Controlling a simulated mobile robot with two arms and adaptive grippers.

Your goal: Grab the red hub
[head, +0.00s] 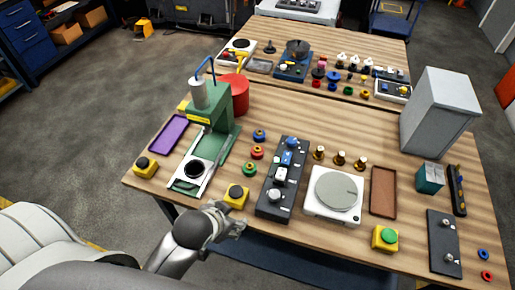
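A small red hub (257,152) with a dark centre stands on the near wooden table, between a blue hub (259,135) behind it and a green hub (249,169) in front of it. My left gripper (238,222) is at the table's near edge, in front of the row of hubs and close to a yellow button box (236,196). It is apart from the red hub. Its fingers are too small and overlapped to tell if they are open. My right gripper is out of view.
A green press (213,105) stands left of the hubs, with a red cylinder (237,92) behind it. A dark fixture strip (268,207) lies to their right, then a white turntable unit (333,193). A grey cabinet (437,110) stands at the right. A second table behind holds many parts.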

